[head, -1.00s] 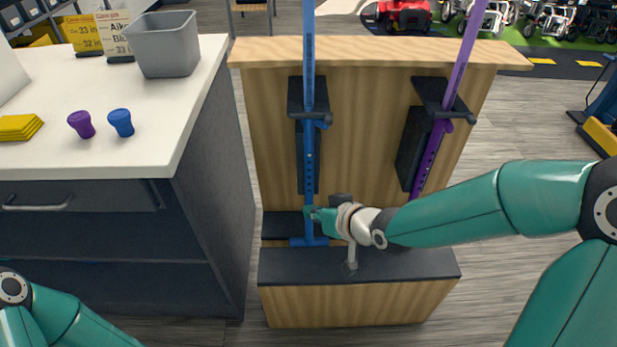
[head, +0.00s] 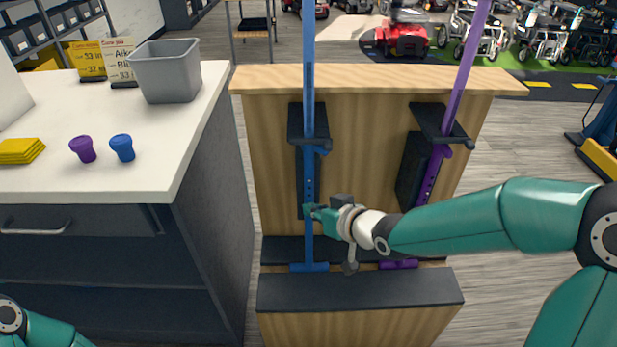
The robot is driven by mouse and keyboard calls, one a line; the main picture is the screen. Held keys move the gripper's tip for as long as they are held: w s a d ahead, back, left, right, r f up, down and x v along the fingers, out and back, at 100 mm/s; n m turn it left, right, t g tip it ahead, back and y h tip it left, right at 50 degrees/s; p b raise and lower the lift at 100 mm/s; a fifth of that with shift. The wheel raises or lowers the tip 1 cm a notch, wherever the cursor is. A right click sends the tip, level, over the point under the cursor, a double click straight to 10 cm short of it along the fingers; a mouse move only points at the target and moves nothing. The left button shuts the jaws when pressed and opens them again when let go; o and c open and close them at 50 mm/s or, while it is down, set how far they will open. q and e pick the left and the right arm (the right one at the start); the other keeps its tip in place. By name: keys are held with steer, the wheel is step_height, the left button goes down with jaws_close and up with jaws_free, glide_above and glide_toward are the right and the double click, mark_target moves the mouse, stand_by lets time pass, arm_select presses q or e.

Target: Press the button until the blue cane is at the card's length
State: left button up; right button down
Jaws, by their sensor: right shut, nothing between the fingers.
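The blue cane (head: 308,185) stands upright in a wooden stand, held by a dark bracket (head: 308,122), with its foot on the lower ledge. Its upper end runs out of the picture. The left gripper is out of view. A yellow card (head: 88,62) and a white card (head: 120,65) stand on the counter, their print only partly legible.
A purple cane (head: 455,100) leans in the stand (head: 360,90) to the right. The white counter (head: 120,185) holds a grey bin (head: 168,75), purple (head: 83,149) and blue (head: 122,148) knob-shaped pieces, and a yellow stack (head: 20,151). Scooters stand behind.

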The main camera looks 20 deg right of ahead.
mark_target(309, 181)
steer(key=shift+w+d+p, duration=0.25)
steer(key=shift+w+p, duration=0.1)
steer(key=shift+w, duration=0.5)
steer(key=shift+w+d+p, duration=0.2)
steer(key=shift+w+p, duration=0.2)
steer(key=shift+w, duration=0.4)
steer(key=shift+w+d+p, duration=0.25)
steer(key=shift+w+p, duration=0.1)
steer(key=shift+w, duration=0.5)
steer(key=shift+w, duration=0.2)
steer(key=shift+w+d, duration=0.1)
steer(key=shift+w, duration=0.05)
steer(key=shift+w+d+p, duration=0.15)
steer(key=shift+w+p, duration=0.4)
steer(key=shift+p, duration=0.05)
steer(key=shift+w+d+r, duration=0.1)
steer(key=shift+w+r, duration=0.1)
steer(key=shift+r, duration=0.05)
stand_by(0.6)
